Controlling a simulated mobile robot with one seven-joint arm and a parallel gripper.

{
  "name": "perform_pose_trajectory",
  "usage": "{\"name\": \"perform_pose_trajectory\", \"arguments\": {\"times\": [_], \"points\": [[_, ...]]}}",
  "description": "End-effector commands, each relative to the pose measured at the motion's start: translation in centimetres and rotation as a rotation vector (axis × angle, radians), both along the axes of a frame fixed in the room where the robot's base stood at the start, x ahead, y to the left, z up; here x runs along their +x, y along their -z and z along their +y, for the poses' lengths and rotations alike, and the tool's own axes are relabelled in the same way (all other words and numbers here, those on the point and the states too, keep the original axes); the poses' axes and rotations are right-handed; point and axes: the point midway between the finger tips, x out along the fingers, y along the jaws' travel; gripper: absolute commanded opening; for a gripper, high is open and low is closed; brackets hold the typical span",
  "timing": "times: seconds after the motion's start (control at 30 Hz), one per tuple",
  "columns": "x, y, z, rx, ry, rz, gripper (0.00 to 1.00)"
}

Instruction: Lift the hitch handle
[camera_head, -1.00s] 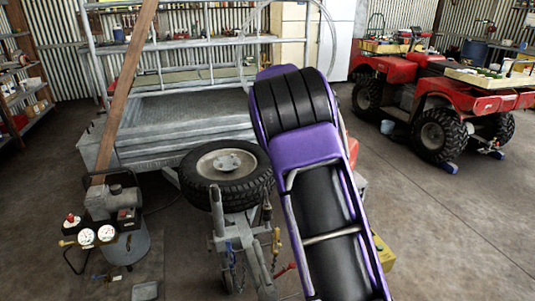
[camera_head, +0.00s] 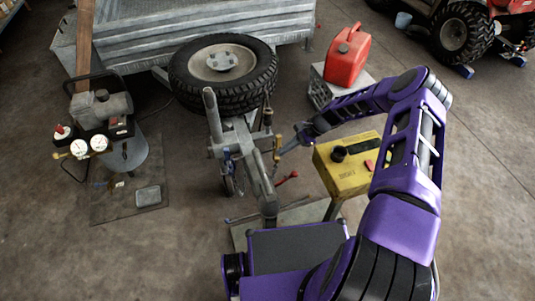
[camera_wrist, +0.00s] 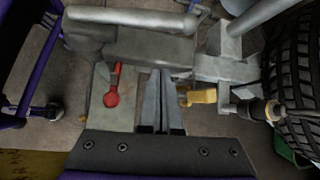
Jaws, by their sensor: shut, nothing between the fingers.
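The trailer's grey drawbar and hitch (camera_head: 262,185) run forward from below the spare wheel in the head view. A red-ended lever (camera_head: 288,179) sticks out on its right side; its red knob shows in the wrist view (camera_wrist: 112,98), left of my fingers. A pale grey bar (camera_wrist: 130,17) lies across the top of the wrist view, over the dark hitch body (camera_wrist: 140,46). I cannot tell for certain which of these is the hitch handle. My gripper (camera_head: 280,154) is shut and empty, its fingertips (camera_wrist: 161,72) close to the hitch body; contact is unclear.
A yellow box (camera_head: 345,170) stands close to the right, below my arm. A red fuel can (camera_head: 347,57) sits on a crate behind it. The spare wheel (camera_head: 188,72) is behind the hitch. A compressor (camera_head: 105,115) stands left. Floor is open at far right.

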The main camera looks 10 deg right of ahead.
Motion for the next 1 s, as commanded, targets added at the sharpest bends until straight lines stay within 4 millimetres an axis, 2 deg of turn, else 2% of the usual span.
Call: {"name": "perform_pose_trajectory", "arguments": {"times": [0.37, 0.53, 1.0], "points": [[-0.2, 0.0, 0.3, 0.023, 0.008, 0.007, 0.00], [-0.2, 0.8, 1.0, 0.023, 0.006, 0.007, 0.00], [-0.1, 7.9, 7.2, 0.022, 0.005, 0.009, 0.00]]}}
